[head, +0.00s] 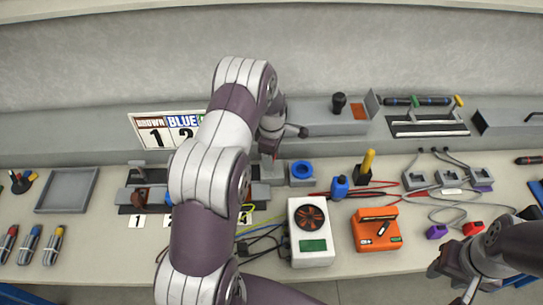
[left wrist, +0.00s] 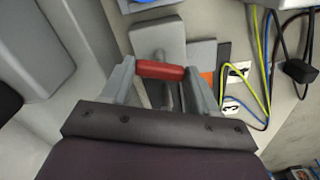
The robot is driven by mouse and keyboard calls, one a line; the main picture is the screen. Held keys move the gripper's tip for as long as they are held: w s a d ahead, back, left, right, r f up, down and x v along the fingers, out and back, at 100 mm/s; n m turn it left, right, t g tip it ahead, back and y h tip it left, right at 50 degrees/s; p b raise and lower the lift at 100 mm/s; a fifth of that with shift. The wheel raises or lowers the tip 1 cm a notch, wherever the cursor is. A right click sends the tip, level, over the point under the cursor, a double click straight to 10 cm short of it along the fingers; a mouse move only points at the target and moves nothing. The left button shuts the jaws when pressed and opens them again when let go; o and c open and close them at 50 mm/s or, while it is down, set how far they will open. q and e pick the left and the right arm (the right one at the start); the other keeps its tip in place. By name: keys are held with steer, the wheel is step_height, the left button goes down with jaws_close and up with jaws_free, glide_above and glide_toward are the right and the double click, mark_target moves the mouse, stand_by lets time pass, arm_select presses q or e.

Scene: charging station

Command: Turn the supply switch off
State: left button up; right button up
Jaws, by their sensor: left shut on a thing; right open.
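The supply switch is a grey box (head: 268,171) on the bench with a red-handled lever, just behind the row of numbered slots. Its red handle (left wrist: 160,71) lies between the two fingers of my left gripper (left wrist: 160,82), which is shut on it. The lever's exact angle cannot be told. My right gripper (head: 452,278) is open and empty past the bench's front edge at lower right.
A blue ring on a grey block (head: 301,170) stands right beside the switch. A white fan unit (head: 311,247) and an orange device (head: 376,230) sit in front. Loose yellow, blue and black cables (head: 258,232) lie close by. A grey tray (head: 67,190) is at left.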

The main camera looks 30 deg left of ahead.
arm_select(q)
steer(key=shift+n+b, duration=0.3)
steer(key=shift+n, duration=1.9)
steer(key=shift+w+r, duration=0.1)
steer(key=o, duration=1.1)
steer(key=shift+c, duration=0.2)
steer(key=shift+r, duration=0.25)
step_height(320, 180, up, 12)
steer(key=b, duration=0.2)
